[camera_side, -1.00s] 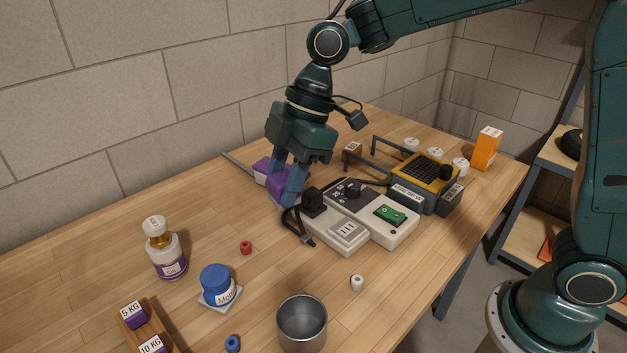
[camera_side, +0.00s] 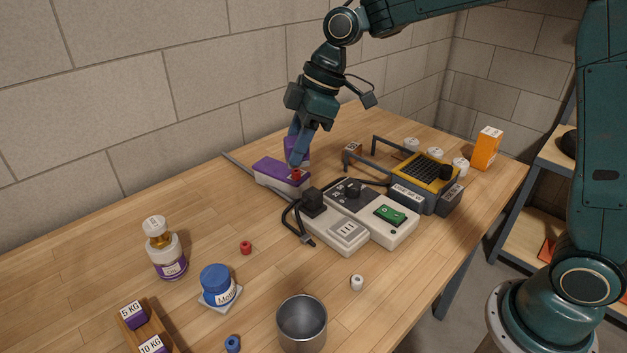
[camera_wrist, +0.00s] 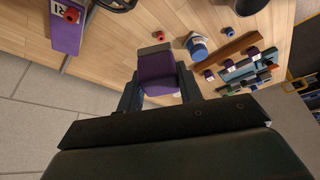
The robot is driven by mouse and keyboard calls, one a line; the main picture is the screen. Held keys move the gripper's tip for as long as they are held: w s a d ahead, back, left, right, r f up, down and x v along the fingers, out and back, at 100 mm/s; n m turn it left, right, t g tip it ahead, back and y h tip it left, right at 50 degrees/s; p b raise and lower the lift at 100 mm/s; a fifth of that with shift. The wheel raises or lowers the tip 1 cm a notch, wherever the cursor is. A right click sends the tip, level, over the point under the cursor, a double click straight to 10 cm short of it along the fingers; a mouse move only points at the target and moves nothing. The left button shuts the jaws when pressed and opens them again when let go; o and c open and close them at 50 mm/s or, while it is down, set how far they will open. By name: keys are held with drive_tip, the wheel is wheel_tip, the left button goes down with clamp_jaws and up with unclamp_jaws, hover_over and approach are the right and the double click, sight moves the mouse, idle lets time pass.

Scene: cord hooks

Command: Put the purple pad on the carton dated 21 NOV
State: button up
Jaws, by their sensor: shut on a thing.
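My gripper (camera_side: 298,155) is shut on a purple pad (camera_wrist: 157,70), a block with a dark end. In the side view the pad (camera_side: 290,143) is partly hidden by my fingers. They are above and behind a long white box with a purple top (camera_side: 272,167); the gap between them is hard to judge.
A white power strip (camera_side: 335,232) with a black plug and cord lies right of the purple-topped box. A yellow and grey basket-like device (camera_side: 425,175) stands beyond.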

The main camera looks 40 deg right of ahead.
drive_tip(key=w+d+r+m+t+h, duration=0.1)
drive_tip(key=w+d+r+m+h, duration=0.15)
drive_tip(key=d+m, duration=0.95)
drive_tip(key=w+d+r+m+t+h, duration=0.1)
drive_tip(key=w+d+r+m+h, duration=0.15)
drive_tip(key=d, duration=1.95)
wheel_tip(320, 180, up, 6)
drive_tip(key=m+g+h, duration=0.3)
drive_tip(key=m+g, duration=0.1)
drive_tip(key=m, duration=1.1)
hover_over(494, 130)
drive_tip(key=a, duration=0.2)
drive_tip(key=shift+d, duration=0.15)
drive_tip(key=shift+f, duration=0.1)
wheel_tip(494, 130, down, 16)
drive_tip(key=shift+r, duration=0.2)
drive_tip(key=shift+f, duration=0.1)
drive_tip(key=shift+f, duration=2.05)
